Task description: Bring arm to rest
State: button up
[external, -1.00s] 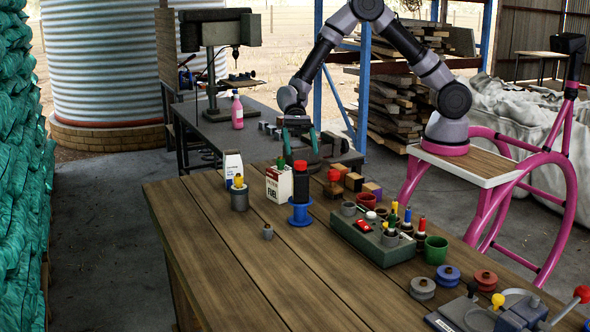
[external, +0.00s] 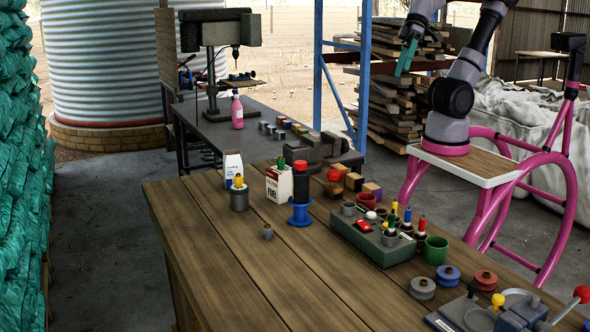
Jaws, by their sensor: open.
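My gripper (external: 405,57) is near the top of the external view, raised in front of the timber rack and above the level of both benches. Its teal fingers point down and hold nothing that I can see. The jaws are open and apart from every object. My arm is folded up over its base, and its upper part runs out of the top of the picture.
The wooden table (external: 225,262) holds a fuel carton (external: 279,184), a green block (external: 372,240) with small items, a green cup (external: 436,250) and several spools. Behind it stand a metal bench with a pink bottle (external: 237,111), a vise (external: 325,150) and a blue rack post (external: 364,80).

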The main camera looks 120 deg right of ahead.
jog(key=s, duration=0.1)
jog(key=n+t, duration=0.1)
jog(key=s, duration=0.1)
jog(key=shift+s+d+r+h, duration=0.3)
